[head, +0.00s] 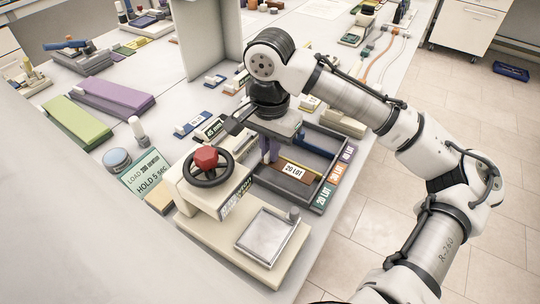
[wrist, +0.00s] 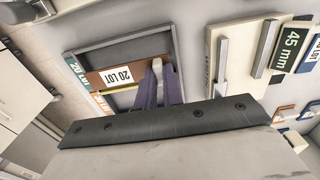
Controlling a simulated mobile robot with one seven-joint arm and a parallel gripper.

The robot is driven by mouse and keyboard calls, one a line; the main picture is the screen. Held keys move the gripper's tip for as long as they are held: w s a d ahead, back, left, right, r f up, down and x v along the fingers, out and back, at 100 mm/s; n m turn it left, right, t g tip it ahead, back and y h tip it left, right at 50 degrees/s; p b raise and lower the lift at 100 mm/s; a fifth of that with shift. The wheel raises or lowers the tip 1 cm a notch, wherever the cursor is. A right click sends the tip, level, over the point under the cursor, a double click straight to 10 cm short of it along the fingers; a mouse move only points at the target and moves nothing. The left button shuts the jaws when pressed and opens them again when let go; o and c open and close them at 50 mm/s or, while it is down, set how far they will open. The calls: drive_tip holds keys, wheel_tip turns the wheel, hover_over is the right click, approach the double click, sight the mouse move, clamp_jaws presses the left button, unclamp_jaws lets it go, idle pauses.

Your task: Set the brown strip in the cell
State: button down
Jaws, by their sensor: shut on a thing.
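The brown strip (head: 279,164) carries a white "20 LOT" label and is over or in the grey divided tray (head: 325,196) on the bench. It also shows in the wrist view (wrist: 97,77). My gripper (head: 270,157) points down at the strip's left end, and its purple fingers (wrist: 158,88) are shut on a pale upright piece at that end. I cannot tell whether the strip rests on the tray floor. The tray has colored lot labels along its right edge. A shallow metal-floored square holder (head: 266,238) on the cream press is empty; I cannot tell which place is the cell.
The cream press with a red-knobbed handwheel (head: 207,160) stands close to the left of the tray. A blue strip (head: 300,143) lies in the tray's far part. Purple (head: 113,96) and green (head: 77,122) blocks are at left. A tall grey panel (head: 207,35) stands behind.

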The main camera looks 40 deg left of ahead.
drive_tip(key=shift+f, duration=1.5)
drive_tip(key=shift+f, duration=0.2)
drive_tip(key=c, duration=1.8)
unclamp_jaws()
drive_tip(key=shift+r, duration=0.1)
wheel_tip(320, 180, up, 12)
drive_tip(key=shift+b, duration=0.35)
drive_tip(key=shift+r, duration=0.1)
